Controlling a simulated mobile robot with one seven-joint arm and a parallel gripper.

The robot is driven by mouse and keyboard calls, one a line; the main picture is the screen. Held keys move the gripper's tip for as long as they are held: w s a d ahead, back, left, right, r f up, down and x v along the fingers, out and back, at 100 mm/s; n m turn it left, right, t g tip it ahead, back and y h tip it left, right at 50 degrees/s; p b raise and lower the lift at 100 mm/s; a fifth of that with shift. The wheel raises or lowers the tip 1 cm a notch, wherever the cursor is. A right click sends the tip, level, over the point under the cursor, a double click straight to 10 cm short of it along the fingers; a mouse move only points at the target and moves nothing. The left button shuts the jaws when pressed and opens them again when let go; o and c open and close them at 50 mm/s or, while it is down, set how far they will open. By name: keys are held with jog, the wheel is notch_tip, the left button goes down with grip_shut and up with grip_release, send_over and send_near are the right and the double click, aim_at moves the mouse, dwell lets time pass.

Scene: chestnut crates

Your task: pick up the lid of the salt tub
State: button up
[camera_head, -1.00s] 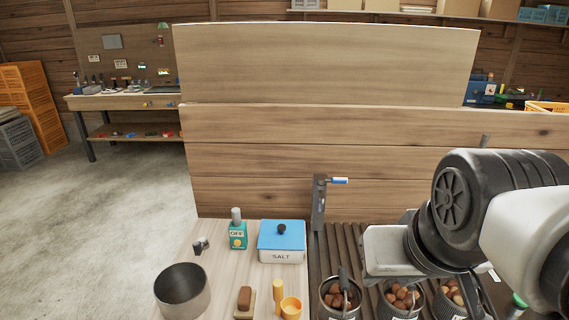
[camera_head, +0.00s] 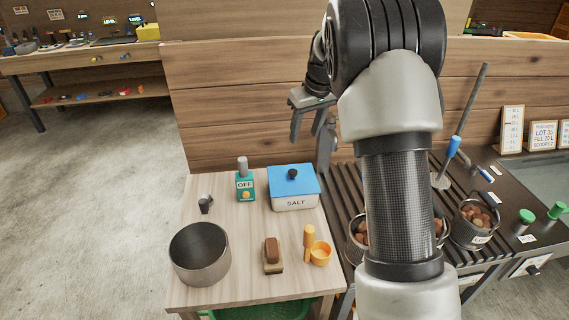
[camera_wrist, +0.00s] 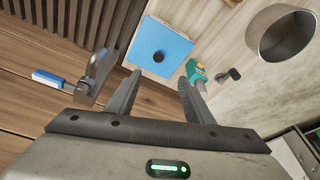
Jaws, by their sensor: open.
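The salt tub (camera_head: 294,202) is a white box marked SALT on the light wooden table. Its blue lid (camera_head: 293,180) with a dark round knob (camera_head: 292,174) sits on top. In the wrist view the blue lid (camera_wrist: 158,62) and its knob (camera_wrist: 158,57) show ahead, between and beyond the fingertips. My gripper (camera_head: 311,138) is open and empty, above and behind the tub in the head view, apart from the lid. Its two fingers show spread in the wrist view (camera_wrist: 160,82).
A metal pot (camera_head: 200,254), a brush (camera_head: 272,256) and a yellow scoop (camera_head: 320,253) are on the table's front part. A lever with a blue handle (camera_wrist: 48,79) stands near my gripper.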

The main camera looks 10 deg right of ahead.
send_over(293, 171)
jog(key=s+d, duration=0.1)
jog(key=s, duration=0.1)
notch_tip(293, 171, down, 14)
jog(key=shift+r+p, duration=0.15)
jog(key=shift+p, duration=0.2)
jog(key=shift+p+x, duration=0.4)
jog(key=shift+x, duration=2.3)
jog(key=shift+w+a, duration=0.1)
jog(key=shift+c, duration=0.4)
jog(key=shift+r, duration=0.1)
grip_shut()
